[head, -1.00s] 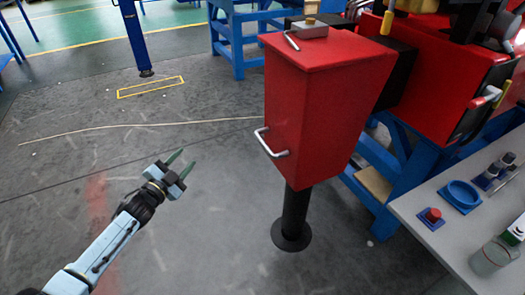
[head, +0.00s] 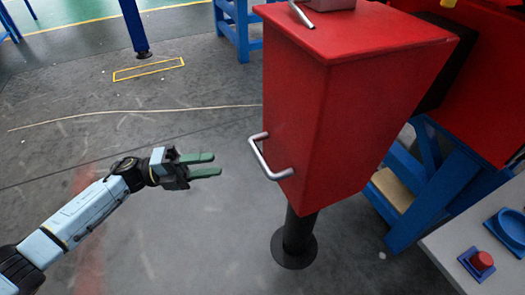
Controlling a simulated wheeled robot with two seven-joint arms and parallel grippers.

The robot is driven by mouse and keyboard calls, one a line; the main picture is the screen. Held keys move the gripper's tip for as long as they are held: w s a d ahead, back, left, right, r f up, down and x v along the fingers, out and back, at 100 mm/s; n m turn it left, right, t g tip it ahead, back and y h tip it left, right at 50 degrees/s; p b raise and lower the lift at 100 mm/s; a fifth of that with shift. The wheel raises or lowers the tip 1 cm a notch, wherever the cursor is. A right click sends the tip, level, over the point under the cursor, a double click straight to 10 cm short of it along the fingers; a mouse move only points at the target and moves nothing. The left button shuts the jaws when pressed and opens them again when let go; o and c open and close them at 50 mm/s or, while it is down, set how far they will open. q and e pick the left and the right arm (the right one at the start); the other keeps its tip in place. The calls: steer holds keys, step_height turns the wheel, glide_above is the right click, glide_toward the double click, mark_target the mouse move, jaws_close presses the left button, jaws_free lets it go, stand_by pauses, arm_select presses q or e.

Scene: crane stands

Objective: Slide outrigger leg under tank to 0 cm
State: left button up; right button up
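The red tank (head: 310,110) fills the centre right of the head view, with a bent metal handle (head: 262,160) on its left face. Below it stands the black outrigger leg (head: 298,232), its round foot (head: 294,250) at the floor. The top of the leg is hidden by the tank. My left gripper (head: 214,164) is left of the handle, apart from it, with its green fingers pointing right toward it. The two fingers are parted, with nothing between them. My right gripper is not in view.
A blue stand (head: 430,200) is right of the tank. A grey table (head: 440,245) with a red button (head: 482,261) and a blue ring (head: 512,225) is at the lower right. A blue post (head: 134,25) stands by a yellow floor rectangle (head: 148,70). The floor at left is clear.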

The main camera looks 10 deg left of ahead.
mark_target(261, 156)
arm_select(q)
steer(key=x, duration=1.2)
steer(key=shift+d+r, duration=0.1)
steer(key=shift+d, duration=0.15)
steer(key=shift+c, duration=0.4)
jaws_close()
